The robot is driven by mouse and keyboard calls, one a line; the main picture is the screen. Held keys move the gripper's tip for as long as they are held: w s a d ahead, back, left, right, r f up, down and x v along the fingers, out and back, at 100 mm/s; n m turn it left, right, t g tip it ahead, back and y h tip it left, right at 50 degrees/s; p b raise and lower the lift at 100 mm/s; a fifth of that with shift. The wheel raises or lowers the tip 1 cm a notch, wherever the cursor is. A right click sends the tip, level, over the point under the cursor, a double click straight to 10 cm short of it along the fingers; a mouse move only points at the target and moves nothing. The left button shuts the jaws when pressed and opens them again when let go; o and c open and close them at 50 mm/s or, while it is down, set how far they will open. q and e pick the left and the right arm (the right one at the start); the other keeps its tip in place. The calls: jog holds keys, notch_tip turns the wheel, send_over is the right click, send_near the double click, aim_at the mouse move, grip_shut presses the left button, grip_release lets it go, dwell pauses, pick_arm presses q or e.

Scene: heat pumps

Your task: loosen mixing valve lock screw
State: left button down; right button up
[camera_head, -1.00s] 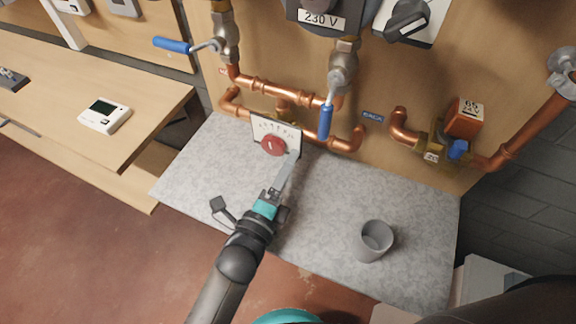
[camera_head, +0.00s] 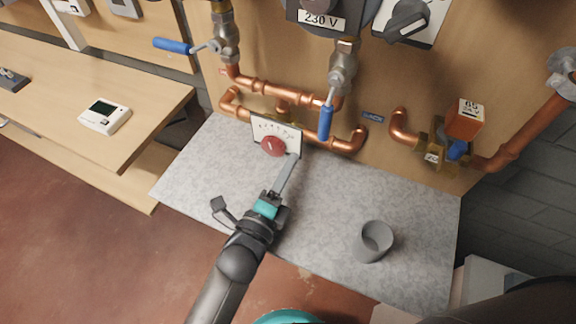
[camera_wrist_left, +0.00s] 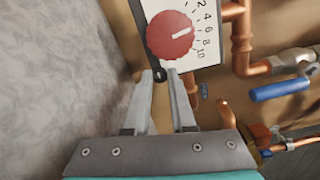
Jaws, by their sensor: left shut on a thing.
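The mixing valve has a white scale plate (camera_head: 284,127) with a round red knob (camera_head: 273,146) on the panel. In the left wrist view the knob (camera_wrist_left: 170,37) and the numbers beside it show large. A small black lock screw (camera_wrist_left: 159,75) sits just below the knob, at the plate's lower edge. My left gripper (camera_wrist_left: 160,76) has its two fingertips closed on either side of the screw. In the head view the left gripper (camera_head: 294,158) reaches up to the plate's lower right corner, and its fingers hide the screw. My right gripper is not in view.
Copper pipes (camera_head: 270,88) and a blue-handled valve (camera_head: 325,122) are close above and right of the plate. A grey cup (camera_head: 374,241) stands on the grey worktop (camera_head: 330,205). An orange actuator (camera_head: 464,119) is farther right. The worktop around my arm is mostly clear.

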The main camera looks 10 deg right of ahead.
pick_arm(q)
jog(key=shift+n, duration=0.4)
jog(key=n+p, duration=0.1)
jog(key=n, duration=0.1)
jog(key=shift+n+p, duration=0.35)
jog(key=shift+n, duration=0.05)
jog(key=shift+n+p, duration=0.6)
jog(key=shift+n, duration=1.2)
jog(key=c, duration=0.8)
grip_release()
jog(key=shift+o, duration=0.2)
